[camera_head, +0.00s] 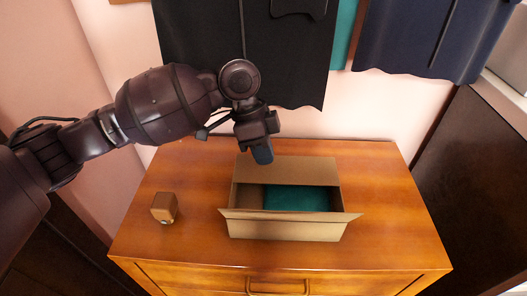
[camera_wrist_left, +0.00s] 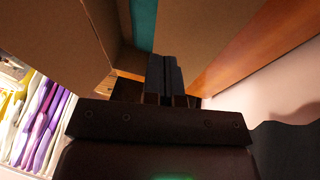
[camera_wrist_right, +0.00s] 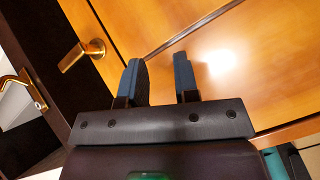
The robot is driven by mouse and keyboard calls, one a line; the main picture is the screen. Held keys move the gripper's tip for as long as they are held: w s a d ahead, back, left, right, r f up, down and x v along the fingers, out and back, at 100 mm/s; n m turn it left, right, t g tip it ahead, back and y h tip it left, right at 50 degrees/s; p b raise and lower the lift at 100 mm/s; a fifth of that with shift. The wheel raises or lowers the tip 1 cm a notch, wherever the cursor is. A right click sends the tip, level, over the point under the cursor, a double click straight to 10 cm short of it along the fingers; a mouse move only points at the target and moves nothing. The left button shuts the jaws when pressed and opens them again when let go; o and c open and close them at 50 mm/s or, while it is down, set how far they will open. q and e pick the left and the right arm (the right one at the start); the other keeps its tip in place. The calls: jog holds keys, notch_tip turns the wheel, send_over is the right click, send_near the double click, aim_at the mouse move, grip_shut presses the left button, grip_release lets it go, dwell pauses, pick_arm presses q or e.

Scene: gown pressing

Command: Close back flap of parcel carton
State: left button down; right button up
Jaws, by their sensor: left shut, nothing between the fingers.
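The brown parcel carton (camera_head: 285,230) stands open on the wooden cabinet top, with teal fabric (camera_head: 300,198) inside. Its back flap (camera_head: 308,170) stands up, leaning back, along the far edge. The front flap (camera_head: 290,216) sticks outward toward me. My left gripper (camera_head: 262,153) is shut and empty at the back left corner, by the back flap's left end; whether it touches is unclear. In the left wrist view the closed fingers (camera_wrist_left: 165,76) are beside cardboard (camera_wrist_left: 195,30). My right gripper (camera_wrist_right: 160,78) is open and empty before the cabinet's drawer front, out of the head view.
A small wooden block (camera_head: 164,207) sits left of the carton on the cabinet top (camera_head: 390,215). Dark garments (camera_head: 240,50) hang on the wall behind. The cabinet top is clear to the carton's right.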

pick_arm(q)
jog(key=shift+s+r+p, duration=0.1)
jog(key=shift+p, duration=0.55)
pick_arm(e)
jog(key=r+n, duration=0.1)
jog(key=w+r+n+h, duration=0.1)
jog(key=r+n, duration=0.1)
jog(key=w+r+n+t, duration=0.1)
jog(key=r+n, duration=0.1)
jog(key=shift+w+r+h, duration=0.15)
jog(key=shift+r+h, duration=0.05)
jog(key=shift+h, duration=0.1)
pick_arm(q)
jog(key=shift+t, duration=0.3)
jog(key=shift+s+f, duration=0.1)
jog(key=shift+f, duration=0.15)
pick_arm(e)
jog(key=shift+s, duration=0.2)
jog(key=shift+w, duration=0.1)
